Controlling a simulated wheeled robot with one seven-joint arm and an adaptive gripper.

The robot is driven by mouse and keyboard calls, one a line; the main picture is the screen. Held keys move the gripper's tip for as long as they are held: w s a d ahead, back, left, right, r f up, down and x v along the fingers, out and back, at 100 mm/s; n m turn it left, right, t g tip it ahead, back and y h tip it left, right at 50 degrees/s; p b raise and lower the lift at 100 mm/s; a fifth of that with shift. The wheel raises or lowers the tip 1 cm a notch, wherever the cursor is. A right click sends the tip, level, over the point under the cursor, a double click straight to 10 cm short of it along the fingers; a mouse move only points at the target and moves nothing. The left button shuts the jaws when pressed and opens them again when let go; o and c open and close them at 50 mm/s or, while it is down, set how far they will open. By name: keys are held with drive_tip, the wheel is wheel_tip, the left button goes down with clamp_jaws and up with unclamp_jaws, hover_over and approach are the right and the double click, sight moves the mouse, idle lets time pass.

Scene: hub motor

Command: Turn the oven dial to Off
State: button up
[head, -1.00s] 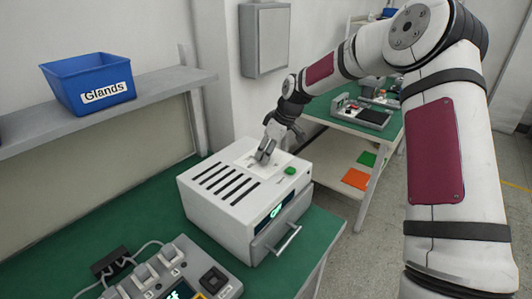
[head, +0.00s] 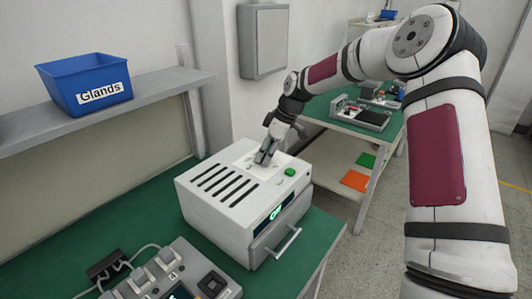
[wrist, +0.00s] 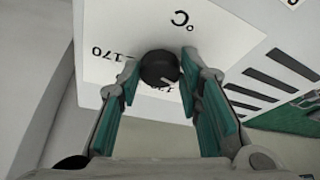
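The white oven (head: 235,205) stands on the green bench, with a white dial plate (head: 243,163) on its top. In the wrist view the dial (wrist: 160,66) is a small round black knob with a pale mark toward its lower right. The plate (wrist: 215,45) around it reads "°C", "170" and another number partly hidden by the knob and fingers. My gripper (head: 264,158) points down over the plate. In the wrist view my gripper (wrist: 159,70) is open, one finger each side of the dial, with small gaps visible. The word Off does not show.
A green button (head: 290,171) and vent slots (head: 228,179) are on the oven top, near my gripper. A lit display and handle (head: 288,241) are on its front. A control box (head: 180,275) stands in front. A blue bin (head: 85,88) sits on the shelf.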

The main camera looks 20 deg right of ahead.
drive_tip(key=o, duration=0.3)
drive_tip(key=v, duration=1.2)
drive_tip(key=shift+a, duration=0.1)
